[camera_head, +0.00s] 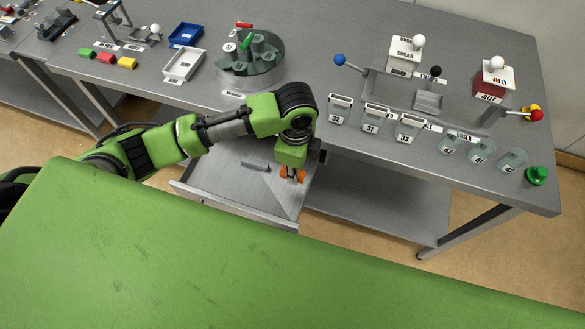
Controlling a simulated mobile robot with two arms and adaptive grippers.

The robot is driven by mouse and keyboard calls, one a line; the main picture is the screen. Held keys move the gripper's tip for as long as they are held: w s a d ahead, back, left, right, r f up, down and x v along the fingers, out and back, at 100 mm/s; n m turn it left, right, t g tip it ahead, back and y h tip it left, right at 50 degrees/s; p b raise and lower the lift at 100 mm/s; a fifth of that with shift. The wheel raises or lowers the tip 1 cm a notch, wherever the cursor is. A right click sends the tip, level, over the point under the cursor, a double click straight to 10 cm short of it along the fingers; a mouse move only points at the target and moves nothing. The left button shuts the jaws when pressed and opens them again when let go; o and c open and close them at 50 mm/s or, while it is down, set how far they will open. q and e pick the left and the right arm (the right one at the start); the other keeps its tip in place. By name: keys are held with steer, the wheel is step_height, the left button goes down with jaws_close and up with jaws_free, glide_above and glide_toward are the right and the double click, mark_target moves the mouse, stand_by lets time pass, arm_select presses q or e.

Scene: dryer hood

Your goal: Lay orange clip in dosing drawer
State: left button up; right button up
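The dosing drawer (225,183) is pulled out below the front edge of the table, a shallow grey metal tray. The orange clip (285,172) shows on both sides of my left gripper's fingertips, over the right part of the drawer. My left gripper (293,174) points down and looks shut on the clip; the fingers hide its middle. I cannot tell whether the clip touches the drawer floor. My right gripper is not in view.
A small grey bar (255,164) is in the drawer left of the gripper. On the table are a round glassy carousel (250,70), a white tray (184,66), a blue tray (186,35) and several numbered holders (340,108). The left part of the drawer is clear.

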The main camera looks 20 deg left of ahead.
arm_select(q)
steer(key=w+f, duration=0.1)
steer(key=f, duration=0.1)
steer(key=w+a+f, duration=0.1)
steer(key=w+f, duration=0.1)
steer(key=shift+w+a+f, duration=0.15)
steer(key=shift+a+f, duration=0.05)
steer(key=shift+f, duration=1.7)
steer(key=shift+f, duration=0.1)
steer(key=o, duration=0.8)
step_height(320, 180, up, 12)
steer(key=shift+r, duration=0.15)
